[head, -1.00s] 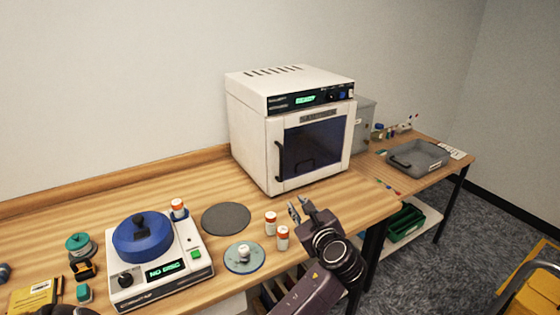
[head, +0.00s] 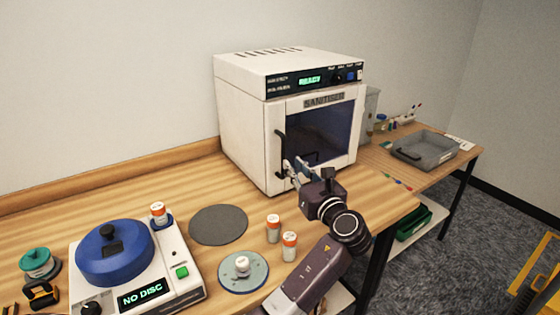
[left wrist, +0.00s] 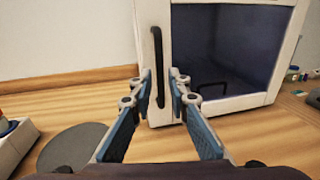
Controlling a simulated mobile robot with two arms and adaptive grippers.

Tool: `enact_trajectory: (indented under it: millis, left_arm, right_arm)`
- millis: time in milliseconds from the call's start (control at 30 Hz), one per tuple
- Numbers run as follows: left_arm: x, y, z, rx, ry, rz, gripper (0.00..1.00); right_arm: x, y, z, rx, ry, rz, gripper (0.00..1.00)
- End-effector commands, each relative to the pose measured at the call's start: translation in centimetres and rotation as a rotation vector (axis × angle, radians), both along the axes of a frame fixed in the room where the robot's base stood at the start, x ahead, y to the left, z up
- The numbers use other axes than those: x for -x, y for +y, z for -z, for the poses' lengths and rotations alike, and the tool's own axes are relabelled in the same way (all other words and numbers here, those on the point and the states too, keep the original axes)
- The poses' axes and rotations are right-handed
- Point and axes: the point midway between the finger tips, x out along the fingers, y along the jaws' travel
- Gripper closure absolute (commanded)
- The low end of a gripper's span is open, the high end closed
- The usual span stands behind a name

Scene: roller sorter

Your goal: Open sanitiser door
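The white sanitiser (head: 245,125) stands on the wooden bench. Its display is lit green and seems to read READY. Its door (head: 325,130) is closed, with a dark window and a black vertical handle (head: 280,150) on the left side. The handle also shows in the left wrist view (left wrist: 157,50). My left gripper (head: 294,170) is at the lower part of the handle. In the left wrist view my left gripper's fingers (left wrist: 162,85) are apart, one on each side of the handle's lower end. I cannot tell if they touch it. My right gripper is not in view.
A device with a blue lid (head: 115,255) showing NO DISC stands at the left. A grey tray (head: 425,150) is on the bench at the right.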

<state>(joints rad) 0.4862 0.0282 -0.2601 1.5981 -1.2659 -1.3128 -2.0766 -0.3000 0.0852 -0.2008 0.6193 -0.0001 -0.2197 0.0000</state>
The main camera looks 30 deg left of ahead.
Motion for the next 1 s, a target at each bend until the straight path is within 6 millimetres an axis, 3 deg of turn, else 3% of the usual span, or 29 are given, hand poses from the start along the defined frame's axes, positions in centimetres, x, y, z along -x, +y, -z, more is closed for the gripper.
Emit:
enact_trajectory:
  millis: [167, 600, 933, 1000]
  left_arm:
    - [-0.6, 1.0, 0.4, -0.002, 0.000, -0.002, 0.84]
    - [-4.0, 6.1, 0.4, -0.001, -0.001, -0.002, 0.84]
    - [-4.3, 6.5, 0.5, 0.001, -0.001, 0.000, 0.84]
    - [-4.3, 6.5, 0.5, 0.001, -0.001, 0.000, 0.89]
  right_arm:
    - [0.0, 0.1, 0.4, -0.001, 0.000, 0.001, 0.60]
    - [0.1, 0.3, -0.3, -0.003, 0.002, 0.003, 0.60]
    - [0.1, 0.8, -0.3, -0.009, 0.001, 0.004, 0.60]
    - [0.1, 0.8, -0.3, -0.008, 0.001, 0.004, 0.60]
